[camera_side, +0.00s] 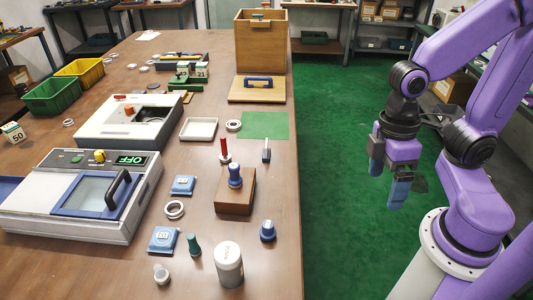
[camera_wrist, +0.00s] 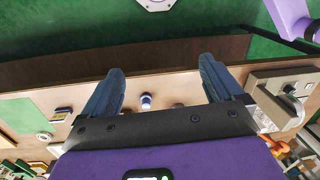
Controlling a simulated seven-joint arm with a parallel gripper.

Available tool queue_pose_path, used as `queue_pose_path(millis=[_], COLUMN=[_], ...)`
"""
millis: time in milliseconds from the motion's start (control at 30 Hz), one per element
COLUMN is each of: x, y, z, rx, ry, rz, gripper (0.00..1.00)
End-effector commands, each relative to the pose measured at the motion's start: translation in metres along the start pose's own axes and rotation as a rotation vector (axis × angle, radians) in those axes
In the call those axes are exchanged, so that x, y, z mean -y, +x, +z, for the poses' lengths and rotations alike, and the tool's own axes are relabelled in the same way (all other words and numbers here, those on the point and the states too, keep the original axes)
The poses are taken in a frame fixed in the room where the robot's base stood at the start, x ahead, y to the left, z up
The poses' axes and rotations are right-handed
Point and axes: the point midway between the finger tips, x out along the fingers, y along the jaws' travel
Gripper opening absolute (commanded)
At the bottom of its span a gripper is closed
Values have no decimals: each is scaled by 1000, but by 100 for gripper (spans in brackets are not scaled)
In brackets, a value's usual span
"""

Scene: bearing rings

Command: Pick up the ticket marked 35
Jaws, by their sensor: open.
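Two small white number tickets, a left one (camera_side: 183,72) and a right one (camera_side: 201,72), stand in a green holder (camera_side: 186,82) toward the back of the table in the side view. Their digits are too small to read surely. Another ticket (camera_side: 13,131), marked 50, stands at the far left. I cannot make out a 35 on any ticket. My gripper (camera_side: 387,182) is open and empty, over the green floor right of the table and far from the tickets. In the wrist view its spread fingers (camera_wrist: 160,68) have nothing between them.
A wooden box (camera_side: 262,45) stands at the back, with a blue-handled board (camera_side: 257,89) before it. A machine with an OFF display (camera_side: 85,195) and a grey-white device (camera_side: 125,127) fill the left. Stamps, rings and a canister (camera_side: 228,265) stand in front. A green mat (camera_side: 265,125) is bare.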

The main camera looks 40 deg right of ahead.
Motion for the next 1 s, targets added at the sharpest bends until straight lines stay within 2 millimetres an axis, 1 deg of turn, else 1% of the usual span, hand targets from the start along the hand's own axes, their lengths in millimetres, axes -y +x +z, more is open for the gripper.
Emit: queue_pose_path(millis=[100, 267, 367, 467, 567, 667, 700, 767, 800, 867, 900, 967, 1000], x=[-6, -19, -34, -56, -85, -121, -138, -164, -183, -212, -232, -263, -284], y=[8, 18, 23, 28, 35, 42, 45, 51, 55, 62, 68, 77, 83], z=[-16, -44, -64, -85, -105, -121, -126, -131, -133, -134, -132, -127, -121], rx=[73, 146, 175, 191, 195, 186, 177, 160, 147, 121, 99, 62, 34], ry=[252, 607, 826, 1045, 1264, 1478, 1563, 1689, 1772, 1894, 1975, 2093, 2169], rz=[-120, -308, -434, -567, -707, -854, -914, -1006, -1070, -1167, -1233, -1334, -1402], gripper=[94, 94, 94, 94, 94, 94, 94, 94, 94, 94, 94, 94, 94])
